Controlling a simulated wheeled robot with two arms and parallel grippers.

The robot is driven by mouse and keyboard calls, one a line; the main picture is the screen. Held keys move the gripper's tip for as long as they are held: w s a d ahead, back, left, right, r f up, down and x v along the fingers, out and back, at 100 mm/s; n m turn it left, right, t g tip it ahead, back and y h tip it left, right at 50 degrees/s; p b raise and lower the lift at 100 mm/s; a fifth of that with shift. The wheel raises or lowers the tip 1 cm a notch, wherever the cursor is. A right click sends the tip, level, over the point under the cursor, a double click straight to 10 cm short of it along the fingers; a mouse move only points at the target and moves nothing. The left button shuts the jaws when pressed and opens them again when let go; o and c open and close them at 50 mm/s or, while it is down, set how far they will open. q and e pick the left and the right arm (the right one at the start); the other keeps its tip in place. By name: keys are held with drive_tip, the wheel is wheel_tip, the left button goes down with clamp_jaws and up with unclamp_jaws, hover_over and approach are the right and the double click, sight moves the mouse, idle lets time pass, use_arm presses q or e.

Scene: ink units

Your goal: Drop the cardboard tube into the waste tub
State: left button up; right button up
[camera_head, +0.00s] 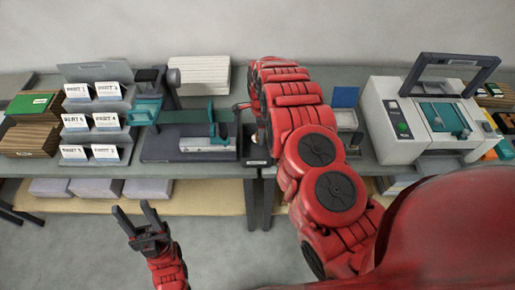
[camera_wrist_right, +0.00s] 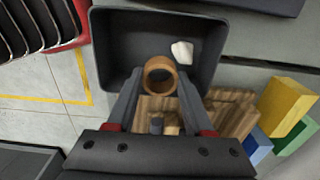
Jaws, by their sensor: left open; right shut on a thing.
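The cardboard tube (camera_wrist_right: 160,91) is a short brown hollow ring in the right wrist view. My right gripper (camera_wrist_right: 160,84) is shut on it, with one finger on each side. The tube shows over the near part of the dark grey waste tub (camera_wrist_right: 118,45); how high it is above the tub floor I cannot tell. A crumpled white scrap (camera_wrist_right: 182,52) lies in the tub. In the head view my right arm hides its gripper, and I cannot make out the tube or tub. My left gripper (camera_head: 141,222) is open and empty in front of the table.
Brown wood-like pieces (camera_wrist_right: 228,112) and yellow (camera_wrist_right: 286,104) and blue (camera_wrist_right: 258,146) blocks are beside the tub. In the head view, a card rack (camera_head: 97,122), a grey-teal device (camera_head: 190,140) and a white machine (camera_head: 410,125) stand on the table. The floor around my left gripper is clear.

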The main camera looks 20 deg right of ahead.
drive_tip(key=o, duration=1.4)
drive_tip(key=shift+r, duration=0.1)
drive_tip(key=shift+r+p, duration=3.1)
drive_tip(key=shift+r, duration=5.5)
